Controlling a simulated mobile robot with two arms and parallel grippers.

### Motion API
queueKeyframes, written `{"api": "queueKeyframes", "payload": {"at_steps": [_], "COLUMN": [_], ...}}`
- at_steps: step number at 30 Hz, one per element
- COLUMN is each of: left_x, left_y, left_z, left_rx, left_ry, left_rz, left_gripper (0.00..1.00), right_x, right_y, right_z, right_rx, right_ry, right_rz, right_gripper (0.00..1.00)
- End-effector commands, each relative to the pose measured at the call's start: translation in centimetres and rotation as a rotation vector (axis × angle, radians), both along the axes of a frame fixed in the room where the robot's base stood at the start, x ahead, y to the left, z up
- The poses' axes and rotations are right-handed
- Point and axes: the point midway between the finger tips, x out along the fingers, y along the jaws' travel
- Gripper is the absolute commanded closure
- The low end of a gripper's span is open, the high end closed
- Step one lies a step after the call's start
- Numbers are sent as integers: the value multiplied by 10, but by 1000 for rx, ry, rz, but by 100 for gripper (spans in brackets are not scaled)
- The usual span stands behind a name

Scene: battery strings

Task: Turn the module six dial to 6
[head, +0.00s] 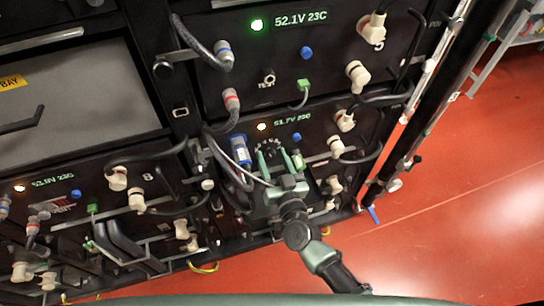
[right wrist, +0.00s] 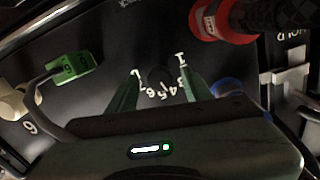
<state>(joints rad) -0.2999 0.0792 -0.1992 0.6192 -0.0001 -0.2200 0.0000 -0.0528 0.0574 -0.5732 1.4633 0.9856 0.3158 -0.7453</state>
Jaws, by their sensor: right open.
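The module with the green 51.7V display (head: 292,122) and an orange lamp sits at the lower middle of the head view. Its dark dial (right wrist: 160,76) sits inside a ring of white numbers in the right wrist view; its pointer is too dark to read. My right gripper (head: 280,158) is open at this module's face. In the right wrist view its green fingers (right wrist: 161,74) stand on either side of the dial, with no clear contact visible. The gripper body hides the lower part of the panel. My left gripper is not in view.
Around the dial are a green plug (right wrist: 72,67), a red-ringed connector (right wrist: 218,20), a blue connector (head: 240,150) and a blue knob (right wrist: 228,85). Cables loop close by. Other modules sit above and to the left. Open red floor (head: 460,190) lies at right.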

Motion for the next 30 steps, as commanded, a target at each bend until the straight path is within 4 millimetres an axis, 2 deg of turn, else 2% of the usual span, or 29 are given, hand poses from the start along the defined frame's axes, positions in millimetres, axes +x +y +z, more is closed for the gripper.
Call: {"api": "queueKeyframes", "payload": {"at_steps": [8, 9, 14, 15, 23, 30], "left_x": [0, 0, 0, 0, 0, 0], "left_y": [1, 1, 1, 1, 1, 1], "left_z": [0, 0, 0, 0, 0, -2], "left_rx": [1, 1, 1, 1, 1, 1], "left_ry": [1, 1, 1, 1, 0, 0], "left_rz": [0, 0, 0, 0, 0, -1], "left_gripper": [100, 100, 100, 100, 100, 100], "right_x": [3, 3, 3, 3, 3, 3], "right_y": [1, 1, 1, 1, 1, 1], "right_z": [0, 0, 0, 0, 0, -1], "right_rx": [0, 0, 0, 0, 17, 120], "right_ry": [1, 1, 1, 1, 6, 40], "right_rz": [0, 0, 1, 1, 1, 1], "right_gripper": [50, 52, 97, 100, 100, 100]}}
